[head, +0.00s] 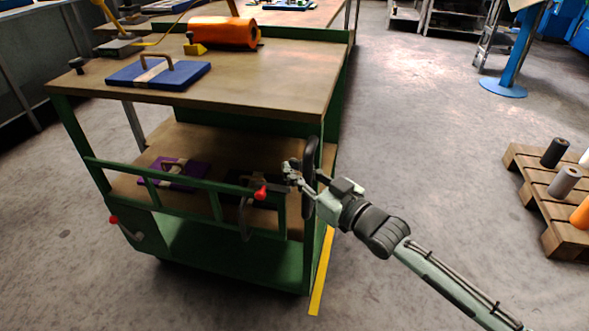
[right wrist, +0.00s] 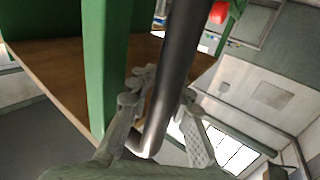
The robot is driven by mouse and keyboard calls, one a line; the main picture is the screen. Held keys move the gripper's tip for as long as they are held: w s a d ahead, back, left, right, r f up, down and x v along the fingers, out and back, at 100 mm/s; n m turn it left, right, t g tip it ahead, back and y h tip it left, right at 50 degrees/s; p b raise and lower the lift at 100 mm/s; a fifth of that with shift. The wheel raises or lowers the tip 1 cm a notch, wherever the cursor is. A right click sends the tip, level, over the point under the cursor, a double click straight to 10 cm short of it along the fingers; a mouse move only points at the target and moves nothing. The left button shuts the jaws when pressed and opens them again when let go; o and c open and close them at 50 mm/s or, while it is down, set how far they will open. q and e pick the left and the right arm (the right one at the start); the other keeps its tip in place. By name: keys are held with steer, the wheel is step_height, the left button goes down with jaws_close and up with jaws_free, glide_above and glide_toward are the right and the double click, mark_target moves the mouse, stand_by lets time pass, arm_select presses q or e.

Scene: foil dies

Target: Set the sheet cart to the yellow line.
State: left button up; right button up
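The sheet cart (head: 230,252) is green with wooden shelves and stands left of the middle in the head view. The yellow line (head: 321,275) lies on the floor along the cart's right side; its upper part is hidden by the cart and my arm. A dark upright handle (head: 309,155) is at the cart's near right corner and fills the middle of the right wrist view (right wrist: 178,65). My right gripper (head: 296,174) is at this handle, with its fingertips (right wrist: 170,88) against both sides of the bar. My left gripper is out of view.
A blue die (head: 190,76) and an orange roll (head: 222,33) lie on the wooden top; a purple die (head: 190,176) is on the lower shelf. Red-tipped levers (head: 114,220) stick out from the cart. A pallet (head: 535,186) with rolls stands right. Floor between is clear.

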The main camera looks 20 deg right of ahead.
steer(key=shift+s, duration=0.1)
steer(key=v, duration=1.2)
stand_by(0.4)
step_height(320, 180, down, 12)
steer(key=d+m+g+h, duration=0.1)
steer(key=d+g+h, duration=0.2)
steer(key=h, duration=0.1)
steer(key=s+f+m+g+h, duration=0.1)
steer(key=s+f+g, duration=0.4)
steer(key=f, duration=0.5)
steer(key=s+f+g+h, duration=0.3)
steer(key=s+f+g, duration=0.2)
steer(key=s+f, duration=0.5)
steer(key=shift+d+m, duration=0.25)
steer(key=shift+m, duration=0.15)
steer(key=shift+f, duration=0.1)
